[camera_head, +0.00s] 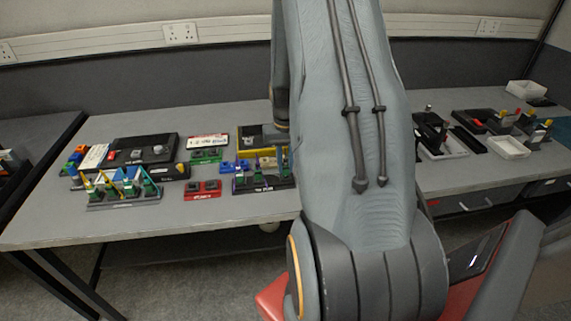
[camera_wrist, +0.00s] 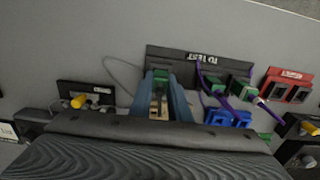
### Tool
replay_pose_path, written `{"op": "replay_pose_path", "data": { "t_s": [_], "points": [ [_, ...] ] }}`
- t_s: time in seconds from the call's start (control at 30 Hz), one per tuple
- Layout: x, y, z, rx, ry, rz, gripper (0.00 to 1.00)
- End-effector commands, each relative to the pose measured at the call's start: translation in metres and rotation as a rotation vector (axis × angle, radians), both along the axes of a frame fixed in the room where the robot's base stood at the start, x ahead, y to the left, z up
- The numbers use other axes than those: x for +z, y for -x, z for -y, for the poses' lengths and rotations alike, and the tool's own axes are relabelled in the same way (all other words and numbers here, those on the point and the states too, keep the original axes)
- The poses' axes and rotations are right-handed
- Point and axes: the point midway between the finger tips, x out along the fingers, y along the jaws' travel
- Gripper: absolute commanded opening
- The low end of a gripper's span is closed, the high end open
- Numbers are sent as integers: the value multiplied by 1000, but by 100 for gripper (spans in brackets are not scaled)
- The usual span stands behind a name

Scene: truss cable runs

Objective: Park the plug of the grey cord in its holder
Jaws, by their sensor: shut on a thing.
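In the wrist view my gripper (camera_wrist: 161,84) is shut, with a green plug (camera_wrist: 160,74) between its fingertips. A thin grey cord (camera_wrist: 118,67) loops out to the left of the fingers, and its end near them is hard to make out. A black holder marked "TO TEST" (camera_wrist: 183,56) lies just beyond the fingertips, with green plugs (camera_wrist: 239,86) and a purple cord to the right. I cannot tell whether the held plug touches the holder. The holder also shows in the head view (camera_head: 264,187), where my arm hides my gripper.
A red holder (camera_wrist: 287,88) and a blue block (camera_wrist: 228,118) sit to the right in the wrist view. A black block with a yellow knob (camera_wrist: 84,92) is at left. In the head view, a green-plug rack (camera_head: 124,203) stands on the left and trays (camera_head: 508,147) on the right.

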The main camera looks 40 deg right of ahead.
Motion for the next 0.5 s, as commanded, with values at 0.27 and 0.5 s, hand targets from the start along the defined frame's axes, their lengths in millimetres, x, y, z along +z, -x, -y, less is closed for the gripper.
{"op": "replay_pose_path", "data": {
  "t_s": [0.27, 0.5],
  "points": [
    [-3, 0, 0, 0, 0, 0, 0],
    [-7, 0, 0, 0, 0, 0, 0]
  ]
}}
